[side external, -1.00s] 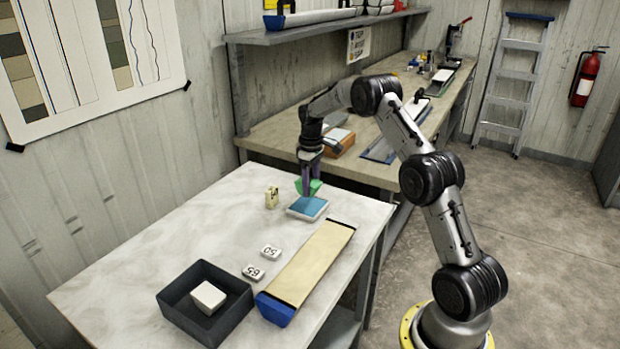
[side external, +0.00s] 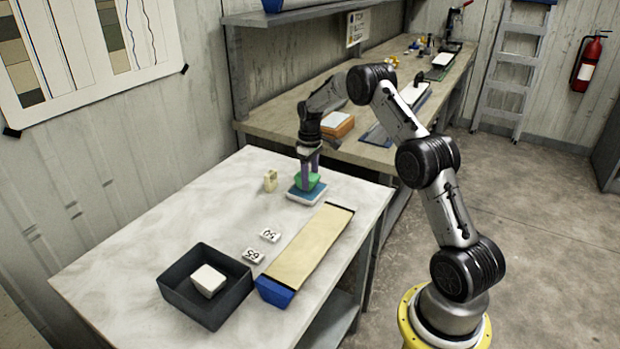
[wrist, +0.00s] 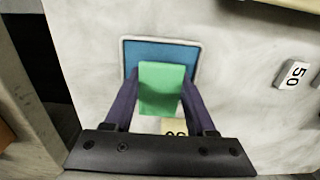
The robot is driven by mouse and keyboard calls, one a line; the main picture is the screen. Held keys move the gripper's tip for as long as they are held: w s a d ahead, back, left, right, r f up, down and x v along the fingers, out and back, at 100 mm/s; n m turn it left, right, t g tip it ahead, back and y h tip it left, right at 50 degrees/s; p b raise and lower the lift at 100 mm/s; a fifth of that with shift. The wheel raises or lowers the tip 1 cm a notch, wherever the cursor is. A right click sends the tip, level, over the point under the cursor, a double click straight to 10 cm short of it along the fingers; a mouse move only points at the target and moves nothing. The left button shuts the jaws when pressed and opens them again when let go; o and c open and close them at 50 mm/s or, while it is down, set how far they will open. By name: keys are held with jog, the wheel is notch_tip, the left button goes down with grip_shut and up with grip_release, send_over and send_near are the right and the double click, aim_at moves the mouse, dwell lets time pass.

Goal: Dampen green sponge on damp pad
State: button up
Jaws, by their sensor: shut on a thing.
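The green sponge (side external: 308,181) is between the fingers of my gripper (side external: 309,176), which is shut on it. The damp pad (side external: 305,192) is a blue square with a pale rim, lying flat on the white table. The sponge is right over the pad and looks low on it, but I cannot tell for sure whether they touch. In the wrist view the sponge (wrist: 161,88) covers the near middle part of the pad (wrist: 160,52). My two purple fingers (wrist: 160,100) stand on either side of the sponge.
A small cream block (side external: 270,181) stands left of the pad. A long core liner (side external: 308,246) with a blue end lies in front of the pad. Number tags 50 (side external: 270,235) and 65 (side external: 253,256) lie beside it. A dark tray (side external: 180,303) holds a white block (side external: 208,280).

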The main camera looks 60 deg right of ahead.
aim_at(310, 176)
jog(key=shift+f, duration=0.55)
dwell(1.1)
jog(key=shift+r, duration=3.55)
